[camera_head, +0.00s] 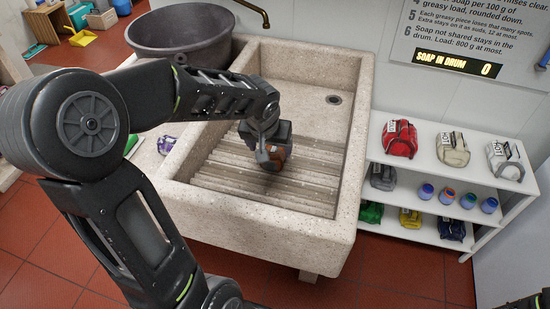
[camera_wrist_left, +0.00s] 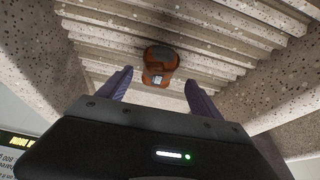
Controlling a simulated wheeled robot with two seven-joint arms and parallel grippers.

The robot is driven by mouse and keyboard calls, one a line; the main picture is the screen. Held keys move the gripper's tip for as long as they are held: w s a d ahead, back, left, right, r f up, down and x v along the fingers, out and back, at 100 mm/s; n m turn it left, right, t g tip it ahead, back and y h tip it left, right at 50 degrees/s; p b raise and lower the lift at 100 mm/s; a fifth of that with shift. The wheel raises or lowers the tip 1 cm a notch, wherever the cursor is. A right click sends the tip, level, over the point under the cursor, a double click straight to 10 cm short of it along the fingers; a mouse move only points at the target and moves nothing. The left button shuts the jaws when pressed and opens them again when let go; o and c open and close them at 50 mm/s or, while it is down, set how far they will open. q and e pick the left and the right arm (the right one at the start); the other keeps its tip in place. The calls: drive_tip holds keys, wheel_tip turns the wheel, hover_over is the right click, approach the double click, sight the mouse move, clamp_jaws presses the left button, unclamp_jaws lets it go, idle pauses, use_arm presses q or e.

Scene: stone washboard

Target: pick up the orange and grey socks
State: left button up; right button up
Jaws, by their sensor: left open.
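The orange and grey socks (camera_wrist_left: 161,62) lie as one rolled bundle with a small white tag on the ribbed part of the stone washboard sink (camera_head: 352,185). In the head view the bundle (camera_head: 279,152) is partly hidden by my left gripper (camera_head: 268,160). My left gripper (camera_wrist_left: 158,92) is open, with its two purplish fingers apart on either side of the view. The bundle shows beyond the fingertips, between them in the picture, and nothing is held. At the lower right edge of the head view a dark piece shows; I cannot tell my right gripper there.
The sink walls rise around the ribbed slope. A big grey tub (camera_head: 180,32) stands at the back left. A purple and white item (camera_head: 166,145) lies left of the sink. A white shelf (camera_head: 440,178) on the right holds several bundles and jars.

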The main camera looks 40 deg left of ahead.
sight(273, 153)
use_arm(q)
drive_tip(key=shift+x, duration=1.3)
drive_tip(key=x, duration=0.5)
drive_tip(key=shift+w+f, duration=0.1)
drive_tip(key=shift+w, duration=0.05)
drive_tip(key=shift+d, duration=0.1)
drive_tip(key=c, duration=1.6)
